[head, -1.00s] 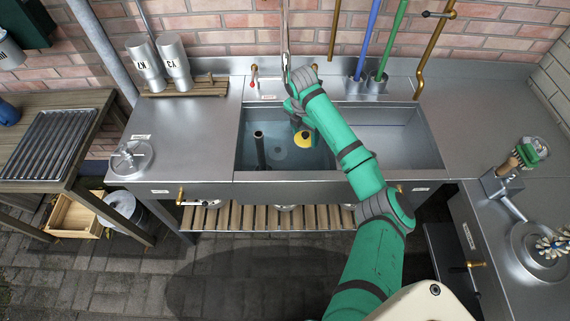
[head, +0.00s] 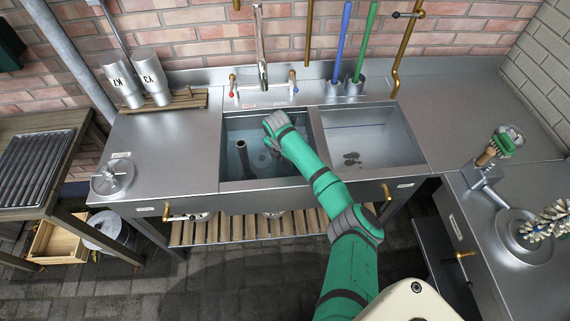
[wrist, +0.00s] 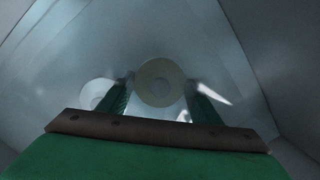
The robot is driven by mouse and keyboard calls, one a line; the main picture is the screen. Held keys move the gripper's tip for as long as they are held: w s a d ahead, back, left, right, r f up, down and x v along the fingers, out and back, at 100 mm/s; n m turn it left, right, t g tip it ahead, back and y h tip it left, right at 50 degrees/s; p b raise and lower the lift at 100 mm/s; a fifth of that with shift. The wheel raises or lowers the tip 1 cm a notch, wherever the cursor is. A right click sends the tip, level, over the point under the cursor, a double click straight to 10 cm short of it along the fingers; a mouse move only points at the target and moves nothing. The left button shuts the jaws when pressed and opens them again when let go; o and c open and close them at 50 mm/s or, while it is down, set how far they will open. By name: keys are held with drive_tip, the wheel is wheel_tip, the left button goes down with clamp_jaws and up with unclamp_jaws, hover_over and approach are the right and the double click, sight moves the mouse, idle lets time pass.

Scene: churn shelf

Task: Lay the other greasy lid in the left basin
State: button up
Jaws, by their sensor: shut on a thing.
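My gripper (wrist: 159,88) reaches down into the left basin (head: 232,184). Its two green fingers are shut on a round pale lid (wrist: 160,70), which shows between the fingertips in the wrist view. In the head view, my arm hides the fingers and this lid. A second pale disc (wrist: 97,93) lies low in the basin, left of the fingers in the wrist view. I cannot tell for sure whether it is a lid or a fitting. The basin appears to hold bluish water. I cannot tell whether the held lid touches the floor.
A dark upright pipe (head: 243,157) stands in the left basin, left of my arm. A faucet (head: 262,75) rises behind the basins. Blue (head: 341,45) and green (head: 367,45) handles stand at the back right.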

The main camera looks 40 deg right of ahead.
sight(282, 169)
drive_tip(key=shift+f, duration=0.45)
drive_tip(key=shift+f, duration=0.1)
drive_tip(key=o, duration=1.2)
drive_tip(key=shift+c, duration=0.2)
wheel_tip(282, 169, up, 12)
drive_tip(key=a, duration=0.1)
drive_tip(key=shift+s+a, duration=0.2)
drive_tip(key=shift+a, duration=0.2)
